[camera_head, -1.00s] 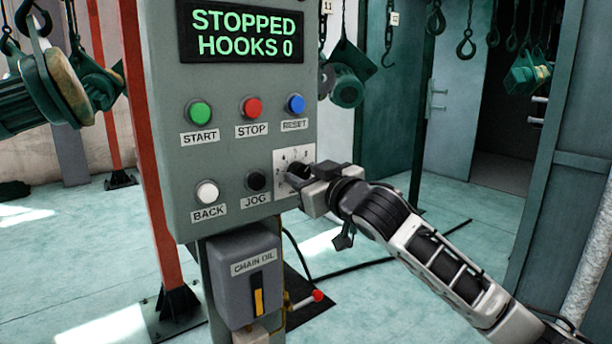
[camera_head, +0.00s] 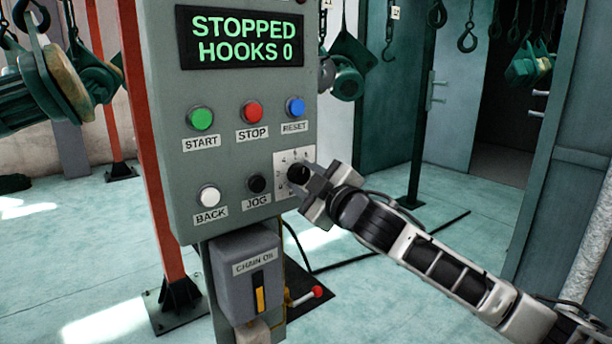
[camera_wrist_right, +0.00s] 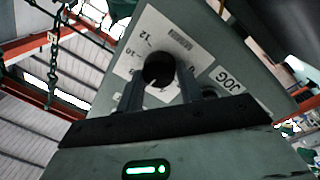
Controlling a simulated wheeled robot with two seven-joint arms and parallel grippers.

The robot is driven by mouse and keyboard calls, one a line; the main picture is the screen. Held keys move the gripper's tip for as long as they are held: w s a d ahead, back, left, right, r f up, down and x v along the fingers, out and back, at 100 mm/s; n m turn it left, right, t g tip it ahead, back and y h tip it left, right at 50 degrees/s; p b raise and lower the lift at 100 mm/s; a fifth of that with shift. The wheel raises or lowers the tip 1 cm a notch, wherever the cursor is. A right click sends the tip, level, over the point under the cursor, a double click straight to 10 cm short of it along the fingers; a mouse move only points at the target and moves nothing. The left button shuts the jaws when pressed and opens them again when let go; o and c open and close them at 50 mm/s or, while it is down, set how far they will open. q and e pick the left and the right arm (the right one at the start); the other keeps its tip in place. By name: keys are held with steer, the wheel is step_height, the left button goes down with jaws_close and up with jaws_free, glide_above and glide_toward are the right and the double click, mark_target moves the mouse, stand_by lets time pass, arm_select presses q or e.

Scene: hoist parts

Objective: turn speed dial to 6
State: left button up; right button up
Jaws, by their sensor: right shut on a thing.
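The speed dial is a black round knob (camera_head: 298,174) on a white numbered plate (camera_head: 284,160) at the lower right of the grey control panel (camera_head: 240,150). My right gripper (camera_head: 313,186) is at the dial, with its fingers shut on the knob. In the right wrist view the knob (camera_wrist_right: 159,69) sits between the fingertips, and the plate (camera_wrist_right: 150,32) shows a 10 and a 12. The fingers hide part of the scale, and I cannot read which number the dial points to. My left gripper is not in view.
The panel display (camera_head: 245,38) reads STOPPED, HOOKS 0. The black JOG button (camera_head: 257,184) is just left of the dial, and the blue RESET button (camera_head: 295,107) is above it. A chain oil box (camera_head: 245,275) hangs below. Floor to the right is open.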

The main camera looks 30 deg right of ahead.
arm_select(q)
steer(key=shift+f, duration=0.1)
arm_select(e)
steer(key=shift+n, duration=0.3)
steer(key=o, duration=1)
arm_select(q)
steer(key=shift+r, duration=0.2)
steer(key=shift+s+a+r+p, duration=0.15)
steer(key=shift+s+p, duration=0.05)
steer(key=shift+p, duration=0.7)
arm_select(e)
steer(key=s, duration=1)
steer(key=s+f, duration=0.1)
steer(key=s, duration=0.5)
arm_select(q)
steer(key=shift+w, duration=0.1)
arm_select(e)
steer(key=shift+w, duration=0.1)
